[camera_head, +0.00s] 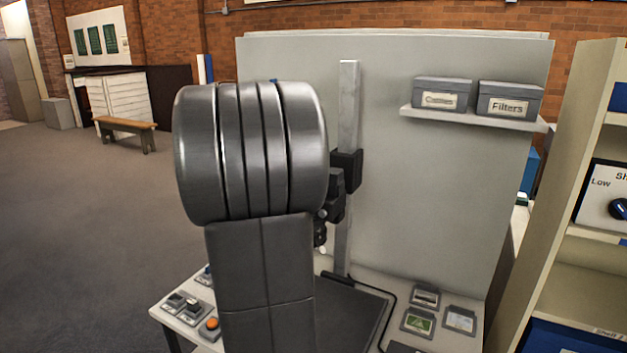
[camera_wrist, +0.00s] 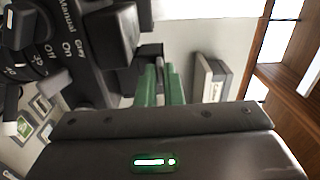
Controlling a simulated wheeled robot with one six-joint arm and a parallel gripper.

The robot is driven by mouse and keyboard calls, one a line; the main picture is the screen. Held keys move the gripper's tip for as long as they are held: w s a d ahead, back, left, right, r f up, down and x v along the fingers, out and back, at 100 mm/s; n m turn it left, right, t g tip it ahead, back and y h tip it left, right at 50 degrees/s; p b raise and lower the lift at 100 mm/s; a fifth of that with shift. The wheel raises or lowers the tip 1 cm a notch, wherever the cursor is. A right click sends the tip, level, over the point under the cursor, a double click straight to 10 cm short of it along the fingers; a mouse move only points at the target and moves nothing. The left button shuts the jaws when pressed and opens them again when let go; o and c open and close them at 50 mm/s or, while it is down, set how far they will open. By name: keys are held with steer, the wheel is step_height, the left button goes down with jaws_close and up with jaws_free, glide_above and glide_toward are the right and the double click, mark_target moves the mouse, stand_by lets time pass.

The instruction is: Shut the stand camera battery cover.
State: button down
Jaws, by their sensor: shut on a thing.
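The stand camera (camera_head: 334,200) is a black body mounted on an upright grey column (camera_head: 348,110), and my arm hides part of it in the head view. In the wrist view the camera body (camera_wrist: 85,60) fills the upper left, turned on its side, with dials and printed labels. My gripper (camera_wrist: 160,72) has green fingers close together, with their tips at a small dark part of the camera, which I take to be the battery cover (camera_wrist: 150,51). The gripper is shut on it. How far the cover stands open cannot be told. My gripper is hidden in the head view.
Below the camera is a dark base board (camera_head: 350,310) on a pale table, with a cable beside it. Control boxes (camera_head: 190,303) stand at the left and small cards (camera_head: 460,319) lie at the right. A grey panel carries a shelf (camera_head: 470,119) with two labelled boxes.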

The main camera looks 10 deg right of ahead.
steer(key=c, duration=1.6)
jaws_free()
steer(key=shift+o, duration=0.2)
steer(key=b+v, duration=0.1)
steer(key=v, duration=1.3)
steer(key=shift+w, duration=0.1)
steer(key=p+x, duration=0.1)
steer(key=x, duration=1.2)
steer(key=shift+w+d, duration=0.3)
